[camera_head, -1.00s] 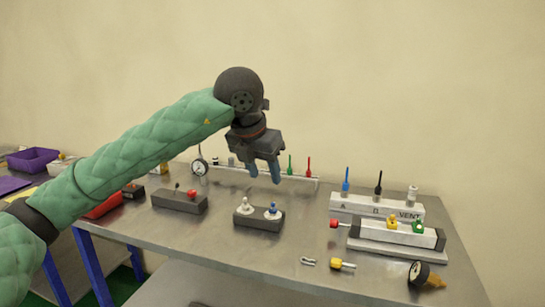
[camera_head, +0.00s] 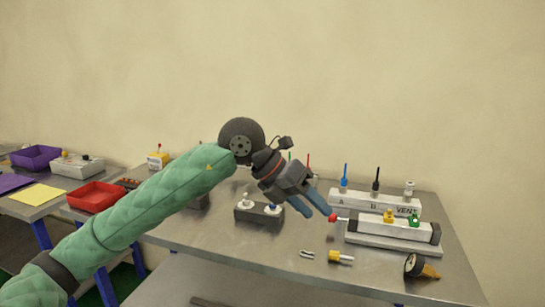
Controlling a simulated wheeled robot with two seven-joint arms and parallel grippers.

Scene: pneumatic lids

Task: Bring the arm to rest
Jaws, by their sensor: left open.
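My left arm in its green padded sleeve reaches in from the lower left. My left gripper (camera_head: 317,211) is open and empty. Its blue fingers point down and to the right, and in the picture they end close to the red knob (camera_head: 334,218) at the cylinder's left end; I cannot tell whether they touch it. My right gripper is not in view.
A white manifold (camera_head: 375,203) with plugs stands behind the cylinder unit (camera_head: 395,229). A clip (camera_head: 307,254), a yellow fitting (camera_head: 340,257) and a gauge (camera_head: 418,268) lie at the table's front. A red tray (camera_head: 95,197) and purple bin (camera_head: 36,157) are at left.

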